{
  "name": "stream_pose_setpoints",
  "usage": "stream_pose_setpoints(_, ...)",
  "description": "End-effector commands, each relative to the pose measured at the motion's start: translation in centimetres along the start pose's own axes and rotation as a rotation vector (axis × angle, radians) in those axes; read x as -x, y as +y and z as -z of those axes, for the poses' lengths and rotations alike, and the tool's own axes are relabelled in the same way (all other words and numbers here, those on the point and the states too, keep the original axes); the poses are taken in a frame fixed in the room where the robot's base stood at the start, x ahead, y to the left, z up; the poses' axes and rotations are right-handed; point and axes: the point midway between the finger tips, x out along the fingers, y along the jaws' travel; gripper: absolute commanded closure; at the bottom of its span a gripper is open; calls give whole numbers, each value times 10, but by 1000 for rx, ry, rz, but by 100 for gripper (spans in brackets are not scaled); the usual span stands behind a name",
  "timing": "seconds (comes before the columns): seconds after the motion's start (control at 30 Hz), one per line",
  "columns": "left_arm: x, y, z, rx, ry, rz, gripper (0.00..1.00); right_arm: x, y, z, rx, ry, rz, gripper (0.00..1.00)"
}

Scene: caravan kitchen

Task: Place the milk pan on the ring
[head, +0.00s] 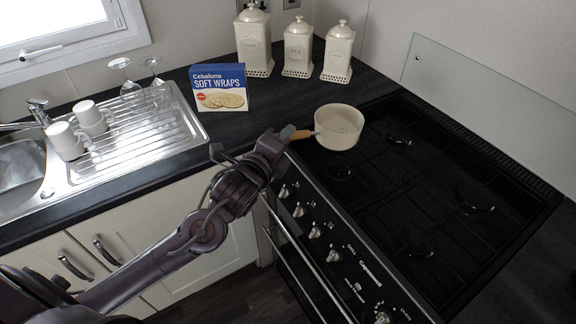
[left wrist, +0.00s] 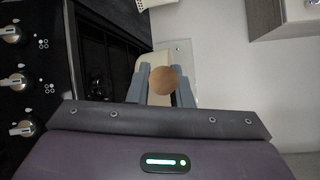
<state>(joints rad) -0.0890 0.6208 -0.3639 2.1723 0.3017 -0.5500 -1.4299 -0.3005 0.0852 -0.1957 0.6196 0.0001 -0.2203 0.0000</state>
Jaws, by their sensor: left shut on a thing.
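The cream milk pan (head: 339,128) with a wooden handle (head: 302,134) is at the far left corner of the black hob (head: 430,185), apparently level and upright. I cannot tell whether its base touches the hob or hangs just above it. A burner ring (head: 340,172) shows just in front of the pan, and another ring (head: 398,138) lies to its right. My left gripper (head: 285,136) is shut on the handle. In the left wrist view the round handle end (left wrist: 167,80) sits between the fingers, with part of the cream pan behind it. My right gripper is not in view.
A blue wraps box (head: 220,88) stands on the worktop left of the pan. Cream canisters (head: 298,50) stand behind. A draining rack with mugs (head: 66,140) and glasses is at the left. A glass splashback (head: 480,85) edges the hob. Oven knobs (head: 314,230) line its front.

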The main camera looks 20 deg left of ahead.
Motion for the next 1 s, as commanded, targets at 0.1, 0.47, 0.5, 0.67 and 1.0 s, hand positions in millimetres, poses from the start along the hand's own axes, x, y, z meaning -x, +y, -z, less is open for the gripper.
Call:
stream_pose_setpoints(0.1, -3, 23, 7, 3, -2, 3, 100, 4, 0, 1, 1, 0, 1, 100)
stream_pose_setpoints(0.47, -8, 60, 18, 3, -2, 5, 100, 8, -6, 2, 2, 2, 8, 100)
stream_pose_setpoints(0.5, -9, 66, 20, 3, -2, 5, 100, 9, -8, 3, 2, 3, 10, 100)
stream_pose_setpoints(0.67, -12, 84, 26, 2, -2, 7, 100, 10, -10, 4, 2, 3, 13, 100)
stream_pose_setpoints(1.0, -12, 88, 27, 2, -2, 8, 100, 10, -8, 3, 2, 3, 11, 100)
